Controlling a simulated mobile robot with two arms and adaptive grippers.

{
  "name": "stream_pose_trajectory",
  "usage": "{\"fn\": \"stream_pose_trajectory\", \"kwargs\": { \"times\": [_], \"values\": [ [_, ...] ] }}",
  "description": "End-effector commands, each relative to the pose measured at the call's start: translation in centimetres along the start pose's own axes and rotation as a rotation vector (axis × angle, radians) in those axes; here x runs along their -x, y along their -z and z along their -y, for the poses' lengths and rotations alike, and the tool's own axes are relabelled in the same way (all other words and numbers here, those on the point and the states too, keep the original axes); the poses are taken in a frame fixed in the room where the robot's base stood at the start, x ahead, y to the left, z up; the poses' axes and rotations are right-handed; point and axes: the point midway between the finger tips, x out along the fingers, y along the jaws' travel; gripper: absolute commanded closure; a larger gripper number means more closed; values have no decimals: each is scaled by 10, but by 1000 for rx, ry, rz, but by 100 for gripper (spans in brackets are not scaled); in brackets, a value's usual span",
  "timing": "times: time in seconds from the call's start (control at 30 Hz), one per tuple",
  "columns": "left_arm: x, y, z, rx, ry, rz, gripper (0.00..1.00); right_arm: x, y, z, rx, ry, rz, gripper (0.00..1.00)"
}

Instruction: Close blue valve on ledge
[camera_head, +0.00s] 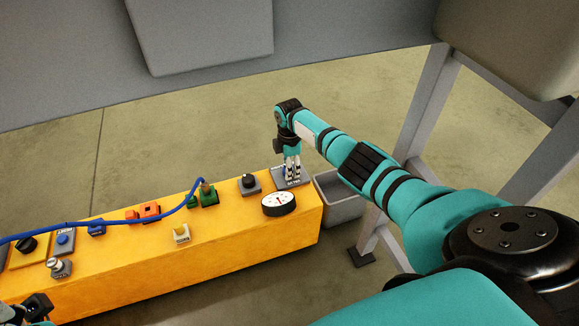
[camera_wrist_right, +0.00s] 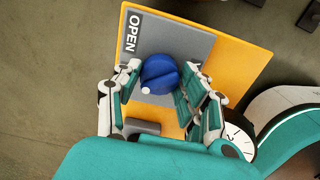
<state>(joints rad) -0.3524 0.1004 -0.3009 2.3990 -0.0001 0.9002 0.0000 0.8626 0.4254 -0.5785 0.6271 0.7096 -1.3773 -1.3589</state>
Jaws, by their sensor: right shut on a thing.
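The blue valve (camera_wrist_right: 158,72) is a round knob with a raised grip bar and a white mark, on a grey plate (camera_wrist_right: 188,48) labelled OPEN. The white mark is at the knob's lower left, away from the label. My right gripper (camera_wrist_right: 161,82) has its fingers on either side of the knob and is shut on it. In the head view, the right gripper (camera_head: 292,174) points down at the plate (camera_head: 278,184) on the ledge's far right end; its fingers mostly hide the knob. A dark part of my left gripper (camera_head: 38,306) shows at the lower left, its fingers unclear.
The yellow ledge (camera_head: 215,255) carries a black knob (camera_head: 249,181), a white gauge (camera_head: 279,203), green (camera_head: 208,196) and orange (camera_head: 150,209) parts, and a blue cable (camera_head: 130,224). A grey bin (camera_head: 342,208) and metal post (camera_head: 412,125) stand to the right.

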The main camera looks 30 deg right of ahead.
Motion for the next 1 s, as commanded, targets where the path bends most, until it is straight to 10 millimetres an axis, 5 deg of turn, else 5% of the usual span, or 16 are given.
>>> {"fn": "stream_pose_trajectory", "kwargs": {
  "times": [0.87,0.9,1.0],
  "values": [
    [-1,0,0,-1,-2,-5,60,1,2,0,149,-1,-4,91],
    [-1,0,0,-1,-2,-5,60,1,2,0,149,-1,-4,54],
    [-1,0,0,-1,-2,-5,60,1,2,0,148,-1,-3,41]
  ]
}}
